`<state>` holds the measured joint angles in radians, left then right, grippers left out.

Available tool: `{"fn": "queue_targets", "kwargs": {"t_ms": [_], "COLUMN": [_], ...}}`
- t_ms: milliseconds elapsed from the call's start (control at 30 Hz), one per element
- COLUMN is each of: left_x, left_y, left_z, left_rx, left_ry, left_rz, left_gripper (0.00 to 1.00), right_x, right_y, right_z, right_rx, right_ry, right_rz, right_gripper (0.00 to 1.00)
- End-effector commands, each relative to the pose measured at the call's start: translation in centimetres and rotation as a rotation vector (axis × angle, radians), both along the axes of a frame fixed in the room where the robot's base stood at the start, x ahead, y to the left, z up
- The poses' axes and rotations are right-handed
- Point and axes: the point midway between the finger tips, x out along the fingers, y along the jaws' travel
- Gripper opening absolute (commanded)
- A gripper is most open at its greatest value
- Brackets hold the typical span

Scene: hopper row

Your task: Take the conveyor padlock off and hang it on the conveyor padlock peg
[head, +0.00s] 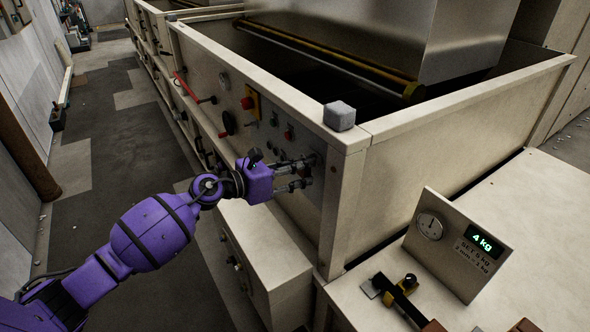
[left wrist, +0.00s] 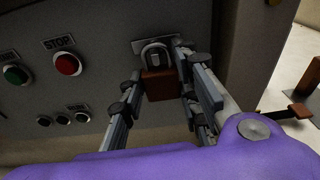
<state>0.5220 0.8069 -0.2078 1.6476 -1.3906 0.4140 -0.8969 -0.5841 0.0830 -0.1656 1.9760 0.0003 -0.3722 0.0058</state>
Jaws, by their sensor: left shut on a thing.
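My left gripper (head: 303,172) reaches the front panel of the machine near its right corner. In the left wrist view, the fingers of my left gripper (left wrist: 160,92) stand on both sides of a padlock and are shut on it. The padlock (left wrist: 160,86) has a red-brown body and a grey shackle. It is upright, with its shackle at a metal hasp plate (left wrist: 140,46) on the panel. I cannot tell whether the shackle is still through the hasp. In the head view the fingers hide the padlock. I cannot make out the padlock peg for certain. My right gripper is not in view.
A red STOP button (left wrist: 67,64) and a green button (left wrist: 15,74) are left of the padlock. A grey block (head: 340,116) sits on the machine's corner. A scale panel (head: 455,243) reading 4 kg and a black-and-yellow lever (head: 405,290) stand on the right-hand bench.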

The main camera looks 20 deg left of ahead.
Motion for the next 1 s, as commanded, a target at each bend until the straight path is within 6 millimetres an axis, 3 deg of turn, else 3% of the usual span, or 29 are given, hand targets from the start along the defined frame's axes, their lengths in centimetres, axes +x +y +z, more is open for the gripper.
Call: {"fn": "queue_targets", "kwargs": {"t_ms": [1000], "left_x": [0.55], "left_y": [-0.37], "left_z": [-0.65], "left_rx": [0.002], "left_ry": [-0.001], "left_rz": [0.000], "left_gripper": [0.03], "right_x": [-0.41], "right_y": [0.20], "right_z": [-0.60], "right_rx": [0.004], "right_ry": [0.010], "right_rz": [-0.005], "right_gripper": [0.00]}}
